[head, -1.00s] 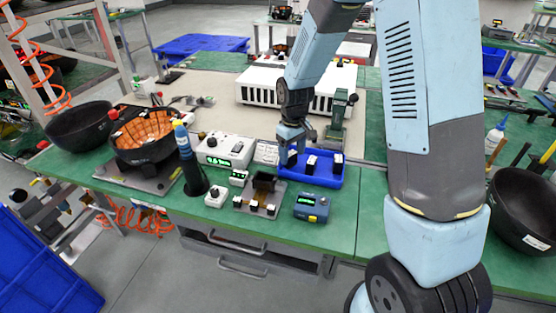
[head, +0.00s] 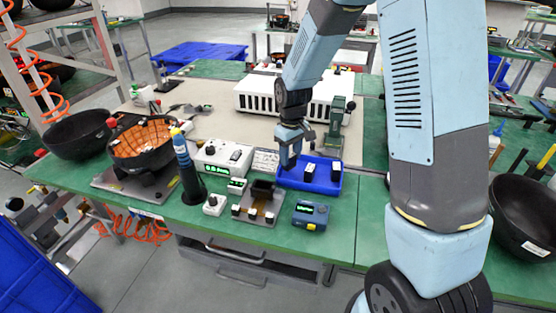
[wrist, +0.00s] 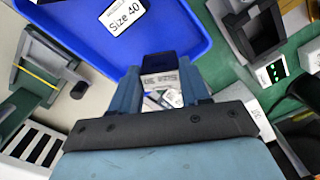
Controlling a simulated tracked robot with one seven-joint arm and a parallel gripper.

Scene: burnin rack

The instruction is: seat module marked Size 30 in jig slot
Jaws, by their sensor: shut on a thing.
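My gripper (head: 289,160) is at the left end of the blue tray (head: 325,188) in the head view. In the wrist view my gripper (wrist: 160,85) is shut on a dark module (wrist: 160,63) with a pale label between the fingers; its lettering is small, inverted and partly hidden, so the size is not certain. A module marked Size 40 (wrist: 124,14) stands in the tray. Two modules, a middle one (head: 310,165) and a right one (head: 335,172), show in the tray in the head view. The jig (head: 260,203) with its dark slot stands left of the tray; it also shows in the wrist view (wrist: 250,30).
A blue-grey meter (head: 310,214) stands in front of the tray. A white box with a green display (head: 222,157) and a dark upright tool holder (head: 188,170) stand left. A green press (head: 336,122) stands behind the tray.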

